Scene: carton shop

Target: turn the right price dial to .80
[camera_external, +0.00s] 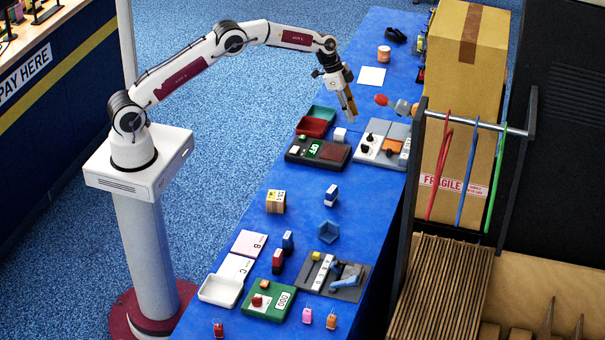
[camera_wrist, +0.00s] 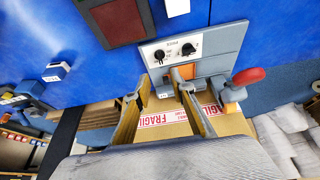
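A white panel (camera_wrist: 174,50) with two black dials sits on a grey unit in the wrist view. One dial (camera_wrist: 159,55) is on the picture's left, the other (camera_wrist: 191,48) on its right. The markings are too small to read, so I cannot tell either setting. In the external view the panel (camera_external: 376,136) is at the far part of the blue table, with the nearer dial (camera_external: 365,149) and the farther dial (camera_external: 370,138). My gripper (camera_external: 352,112) is above the unit, apart from the dials. Its gold fingers (camera_wrist: 158,100) are spread and empty.
An orange block (camera_wrist: 183,72) and a red-ended handle (camera_wrist: 249,76) are beside the panel. A dark unit with a red pad (camera_external: 334,151) stands to its left. A tall carton (camera_external: 465,100) and a rail with coloured hooks (camera_external: 475,123) stand close on the right.

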